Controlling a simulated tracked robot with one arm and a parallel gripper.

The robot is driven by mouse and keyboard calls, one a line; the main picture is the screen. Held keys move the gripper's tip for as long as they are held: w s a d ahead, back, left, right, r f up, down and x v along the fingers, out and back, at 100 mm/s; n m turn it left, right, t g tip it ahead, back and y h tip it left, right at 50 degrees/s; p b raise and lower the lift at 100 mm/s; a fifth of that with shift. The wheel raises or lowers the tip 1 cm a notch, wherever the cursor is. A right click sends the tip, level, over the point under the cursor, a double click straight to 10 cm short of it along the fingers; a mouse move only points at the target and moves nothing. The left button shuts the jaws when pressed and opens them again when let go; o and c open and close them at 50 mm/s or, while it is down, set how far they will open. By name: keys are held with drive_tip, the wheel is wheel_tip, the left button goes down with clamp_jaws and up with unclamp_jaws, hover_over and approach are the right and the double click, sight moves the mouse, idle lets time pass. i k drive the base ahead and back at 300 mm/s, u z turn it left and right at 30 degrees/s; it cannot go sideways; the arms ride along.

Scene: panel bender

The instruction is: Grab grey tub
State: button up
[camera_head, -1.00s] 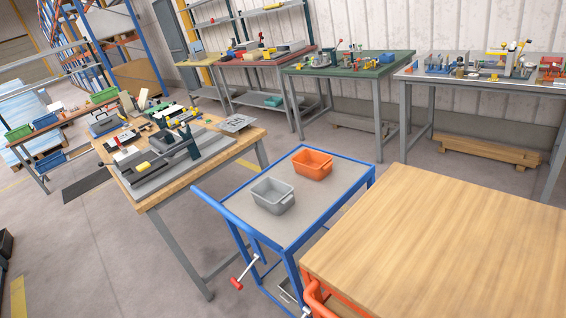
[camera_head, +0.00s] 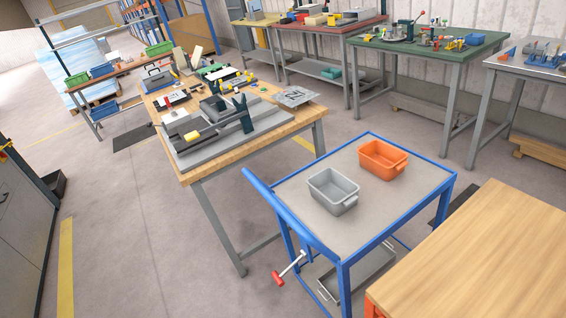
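The grey tub (camera_head: 333,191) stands upright on the top of a blue-framed cart (camera_head: 313,221), right of the picture's middle. It is open at the top, looks empty and has a handle lip at its right end. An orange tub (camera_head: 383,159) stands just behind and to the right of it, with a small gap between them. My gripper does not show in this view.
A wooden workbench (camera_head: 187,176) with machine parts stands close left of the cart. A wooden-topped table (camera_head: 480,262) is at the front right. Bare floor (camera_head: 130,240) lies at the front left. Several benches line the back wall.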

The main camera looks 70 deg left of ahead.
sight(335, 192)
drive_tip(key=u, duration=1.25)
drive_tip(key=i, duration=1)
drive_tip(key=z, duration=0.05)
